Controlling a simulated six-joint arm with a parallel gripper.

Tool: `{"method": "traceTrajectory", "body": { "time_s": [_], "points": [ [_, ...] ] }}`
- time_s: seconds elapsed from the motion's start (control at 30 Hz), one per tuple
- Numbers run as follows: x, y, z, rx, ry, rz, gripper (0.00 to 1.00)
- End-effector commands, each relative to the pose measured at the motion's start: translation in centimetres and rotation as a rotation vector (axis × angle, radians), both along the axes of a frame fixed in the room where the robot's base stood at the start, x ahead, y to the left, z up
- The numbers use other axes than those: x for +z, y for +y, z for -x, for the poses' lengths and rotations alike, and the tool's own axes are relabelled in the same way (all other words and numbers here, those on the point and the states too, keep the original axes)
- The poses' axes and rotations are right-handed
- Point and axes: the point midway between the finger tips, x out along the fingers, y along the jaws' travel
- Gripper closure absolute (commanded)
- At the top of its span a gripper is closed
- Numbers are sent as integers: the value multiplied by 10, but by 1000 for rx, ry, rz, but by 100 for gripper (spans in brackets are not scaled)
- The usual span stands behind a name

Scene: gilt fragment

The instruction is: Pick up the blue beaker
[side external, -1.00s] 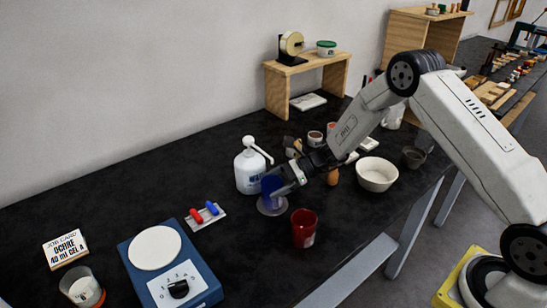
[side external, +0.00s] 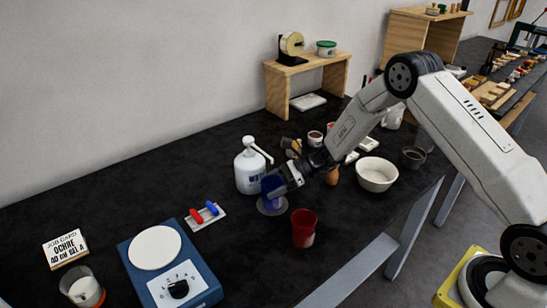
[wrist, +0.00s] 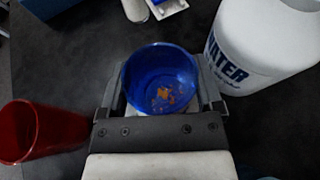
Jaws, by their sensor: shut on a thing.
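In the wrist view the fingers of my gripper (wrist: 163,98) press against both sides of the beaker. I cannot tell whether the beaker is clear of the disc.
A white WATER pump bottle (side external: 249,171) stands close behind the beaker. A red beaker (side external: 304,228) is in front. A white bowl (side external: 376,174) stands to the right. Left are red and blue handled items (side external: 206,213) and a blue hotplate (side external: 170,268).

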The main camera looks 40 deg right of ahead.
Motion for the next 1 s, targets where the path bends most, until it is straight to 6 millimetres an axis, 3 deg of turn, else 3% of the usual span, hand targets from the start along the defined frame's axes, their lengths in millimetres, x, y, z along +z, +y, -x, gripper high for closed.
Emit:
{"method": "traceTrajectory", "body": {
  "time_s": [0.73, 1.0],
  "points": [
    [13, 0, 0, 1, 0, 0, 87],
    [12, -16, 6, -2, 1, -1, 87]
  ]
}}
